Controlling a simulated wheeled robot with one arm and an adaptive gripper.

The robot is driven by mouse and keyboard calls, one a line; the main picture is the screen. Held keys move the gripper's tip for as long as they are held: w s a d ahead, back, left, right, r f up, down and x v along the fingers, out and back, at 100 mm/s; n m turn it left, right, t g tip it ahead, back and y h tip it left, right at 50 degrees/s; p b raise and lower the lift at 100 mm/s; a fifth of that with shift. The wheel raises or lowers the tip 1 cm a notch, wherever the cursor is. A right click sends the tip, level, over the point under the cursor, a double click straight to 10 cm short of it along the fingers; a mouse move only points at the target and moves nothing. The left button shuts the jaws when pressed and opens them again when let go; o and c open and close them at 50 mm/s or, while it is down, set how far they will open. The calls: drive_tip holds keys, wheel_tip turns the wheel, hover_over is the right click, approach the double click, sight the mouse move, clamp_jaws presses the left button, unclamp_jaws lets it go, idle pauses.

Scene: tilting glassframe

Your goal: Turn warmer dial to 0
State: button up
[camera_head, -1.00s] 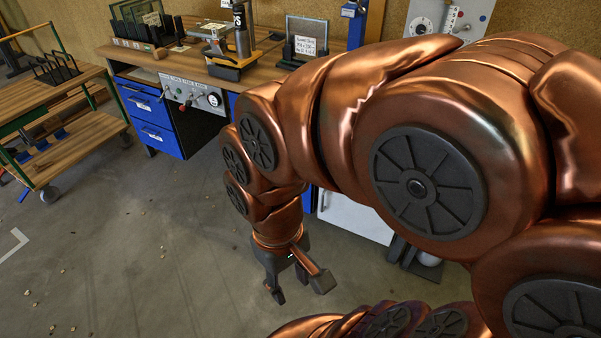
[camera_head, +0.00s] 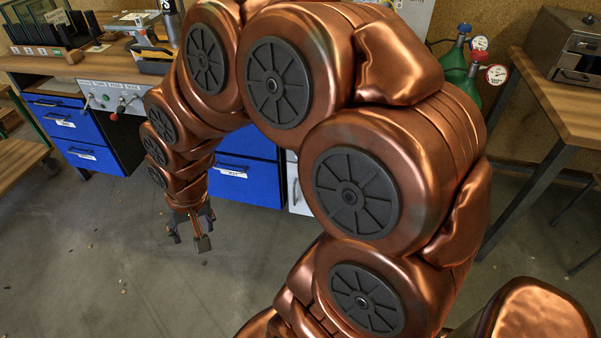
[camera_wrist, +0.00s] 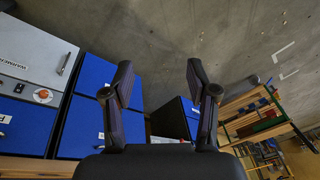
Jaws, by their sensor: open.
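The warmer (camera_wrist: 30,50) is a white-fronted unit with a "WARMER" label and a handle, at the left of the wrist view. A small round orange-and-white dial (camera_wrist: 42,95) shows below it in the picture; its setting is too small to read. In the head view only a strip of a white front (camera_head: 298,187) shows beside my arm, and the dial is hidden there. My gripper (camera_head: 188,240) hangs over the floor in front of the workbench, fingers down. In the wrist view my gripper (camera_wrist: 160,78) is open and empty, apart from the dial.
The workbench (camera_head: 95,67) with blue drawers (camera_head: 75,125) stands behind my arm; its panel with knobs (camera_head: 112,97) is at the left. Green gas bottles (camera_head: 458,62) and a wooden table (camera_head: 550,90) are at the right. The floor around my gripper is clear.

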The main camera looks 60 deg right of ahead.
drive_tip(key=w+d+f+m+t+b, duration=0.5)
drive_tip(key=w+d+f+m+b, duration=0.15)
drive_tip(key=w+f, duration=0.35)
drive_tip(key=w+d+f+m+t+b, duration=0.4)
drive_tip(key=w+d+f+m+b, duration=0.25)
drive_tip(key=w+f, duration=0.4)
drive_tip(key=w+d+f+m+t+h+b, duration=0.1)
drive_tip(key=d+f+m+t+h+b, duration=0.2)
drive_tip(key=d, duration=0.4)
drive_tip(key=w+d+f+m+t+h+b, duration=0.1)
drive_tip(key=w+d+m+h+b, duration=0.1)
drive_tip(key=d+m+b, duration=0.35)
drive_tip(key=s+d+f+m+g+h+b, duration=0.2)
drive_tip(key=s+d+f+m+h+b, duration=0.25)
drive_tip(key=s+d+m+h, duration=0.4)
drive_tip(key=s+d+f+m+g+h+b, duration=0.2)
drive_tip(key=s+d+f+m+h+b, duration=0.3)
drive_tip(key=s+d+m, duration=0.65)
drive_tip(key=w+d+r+n+h+b, duration=0.1)
drive_tip(key=w+d+r, duration=0.3)
drive_tip(key=d, duration=0.4)
drive_tip(key=shift+w+r+n+b, duration=0.15)
drive_tip(key=shift+w+n+b, duration=0.2)
drive_tip(key=shift+w+b, duration=0.2)
drive_tip(key=shift+c, duration=0.2)
